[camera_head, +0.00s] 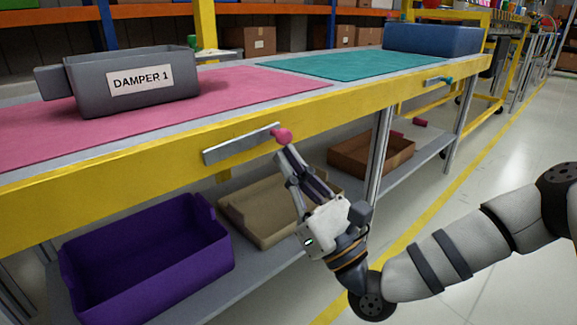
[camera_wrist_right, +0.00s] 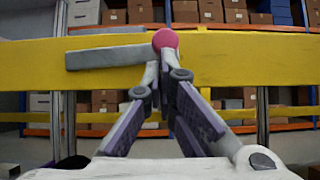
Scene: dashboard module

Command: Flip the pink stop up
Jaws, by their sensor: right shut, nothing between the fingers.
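The pink stop is a grey bar (camera_head: 240,145) with a round pink knob (camera_head: 283,136) at its right end, on the yellow front beam of the table. The bar lies roughly along the beam. In the right wrist view the bar (camera_wrist_right: 110,56) looks nearly level, with the pink knob (camera_wrist_right: 165,39) at upper middle. My right gripper (camera_head: 286,152) is shut and empty, its fingertips just below the knob. In the right wrist view its fingertips (camera_wrist_right: 159,68) overlap the knob's lower edge; I cannot tell whether they touch. My left gripper is not in view.
A similar stop with a teal knob (camera_head: 447,79) is farther right on the beam. A grey bin labelled DAMPER 1 (camera_head: 140,82) stands on the pink mat (camera_head: 240,88). Purple (camera_head: 145,255) and tan (camera_head: 262,230) bins sit on the lower shelf (camera_head: 215,285).

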